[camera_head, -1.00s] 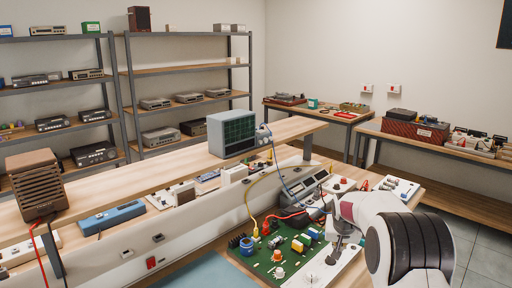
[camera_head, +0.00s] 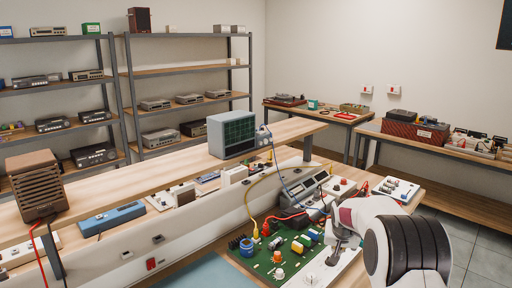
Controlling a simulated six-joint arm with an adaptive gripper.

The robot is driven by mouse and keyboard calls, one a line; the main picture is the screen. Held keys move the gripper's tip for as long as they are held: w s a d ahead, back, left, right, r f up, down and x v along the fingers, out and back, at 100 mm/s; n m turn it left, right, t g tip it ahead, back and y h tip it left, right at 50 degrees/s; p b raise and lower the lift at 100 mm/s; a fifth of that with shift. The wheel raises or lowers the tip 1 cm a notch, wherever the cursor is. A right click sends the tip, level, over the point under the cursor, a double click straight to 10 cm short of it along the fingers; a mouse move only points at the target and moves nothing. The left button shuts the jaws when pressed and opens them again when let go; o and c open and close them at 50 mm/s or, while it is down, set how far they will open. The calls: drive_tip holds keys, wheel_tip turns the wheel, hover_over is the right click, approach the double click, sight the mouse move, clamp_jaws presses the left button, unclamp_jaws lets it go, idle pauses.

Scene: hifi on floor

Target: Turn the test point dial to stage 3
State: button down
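A white panel (camera_head: 322,272) lies at the bottom of the view, at the right edge of a green circuit board (camera_head: 262,266). A small pale knob (camera_head: 310,279) shows on it near the bottom edge; it may be the test point dial, but its stage marks are too small to read. My gripper (camera_head: 334,259) points down over the panel, to the right of and a little beyond that knob. Its dark fingers are small and partly hidden by my wrist, so I cannot tell whether they are open or touching anything.
The board carries colored parts and red and yellow leads. A grey meter unit (camera_head: 302,190) stands behind it, and an oscilloscope (camera_head: 231,135) sits on the raised shelf. A white box with knobs (camera_head: 397,188) is to the right. A blue mat (camera_head: 196,272) lies clear at left.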

drive_tip(key=shift+f, duration=2.55)
drive_tip(key=shift+w, duration=0.2)
drive_tip(key=shift+a, duration=0.7)
drive_tip(key=shift+w+a, duration=0.3)
drive_tip(key=shift+a, duration=0.1)
drive_tip(key=shift+s+a, duration=0.1)
drive_tip(key=shift+s, duration=0.05)
drive_tip(key=shift+s+a, duration=0.15)
drive_tip(key=shift+s, duration=0.05)
idle(0.5)
